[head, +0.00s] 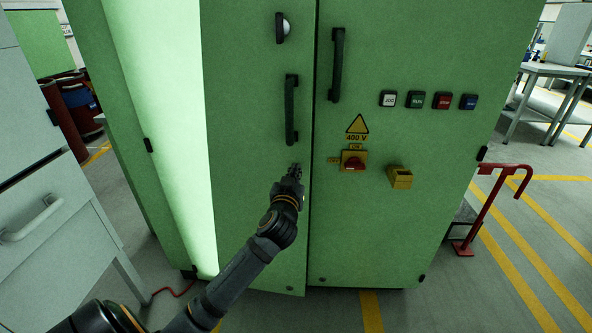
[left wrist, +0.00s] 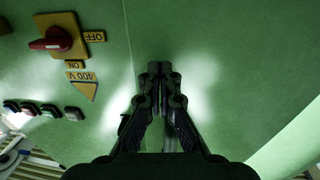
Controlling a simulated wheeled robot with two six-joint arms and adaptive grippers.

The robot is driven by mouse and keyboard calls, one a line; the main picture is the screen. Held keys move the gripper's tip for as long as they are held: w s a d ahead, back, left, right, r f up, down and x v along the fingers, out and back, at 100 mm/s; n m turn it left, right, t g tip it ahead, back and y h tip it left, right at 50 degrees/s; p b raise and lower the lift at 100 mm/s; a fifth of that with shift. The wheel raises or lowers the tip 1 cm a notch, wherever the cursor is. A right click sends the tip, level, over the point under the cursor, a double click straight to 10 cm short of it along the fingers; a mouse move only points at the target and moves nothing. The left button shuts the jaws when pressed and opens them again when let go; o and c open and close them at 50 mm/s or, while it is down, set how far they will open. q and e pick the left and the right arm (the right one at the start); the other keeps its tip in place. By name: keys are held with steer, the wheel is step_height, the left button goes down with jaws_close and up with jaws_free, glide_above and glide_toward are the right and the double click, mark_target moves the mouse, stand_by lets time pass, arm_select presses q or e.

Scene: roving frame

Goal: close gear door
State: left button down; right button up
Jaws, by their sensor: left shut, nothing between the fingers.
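The green cabinet has two doors. The left door (head: 245,200) has a black vertical handle (head: 291,110) near its free edge. Its bottom edge hangs slightly lower in the picture than the right door's (head: 400,230), so it seems a little ajar. My left gripper (head: 294,168) is shut and empty, in front of the left door, just below the handle and close to the seam. In the left wrist view the closed fingertips (left wrist: 160,68) point at the green door surface; I cannot tell whether they touch it. My right gripper is not in view.
The right door carries a red rotary switch (head: 353,162), several push buttons and a yellow box (head: 400,177). A grey cabinet (head: 45,200) stands close at the left. A red rail (head: 487,205) stands at the right. The floor there is mostly clear.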

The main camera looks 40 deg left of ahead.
mark_target(299, 159)
arm_select(q)
steer(key=shift+w+a, duration=0.25)
steer(key=shift+w, duration=0.35)
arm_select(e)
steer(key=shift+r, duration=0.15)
arm_select(q)
steer(key=shift+n+g+y, duration=0.5)
steer(key=shift+n+y, duration=0.1)
steer(key=shift+y, duration=0.2)
steer(key=b+x, duration=0.2)
steer(key=x, duration=0.3)
steer(key=shift+w+d+f, duration=0.15)
steer(key=shift+w+f, duration=0.05)
steer(key=shift+w, duration=0.1)
steer(key=shift+w+r, duration=0.1)
steer(key=shift+w, duration=0.05)
steer(key=shift+r, duration=0.1)
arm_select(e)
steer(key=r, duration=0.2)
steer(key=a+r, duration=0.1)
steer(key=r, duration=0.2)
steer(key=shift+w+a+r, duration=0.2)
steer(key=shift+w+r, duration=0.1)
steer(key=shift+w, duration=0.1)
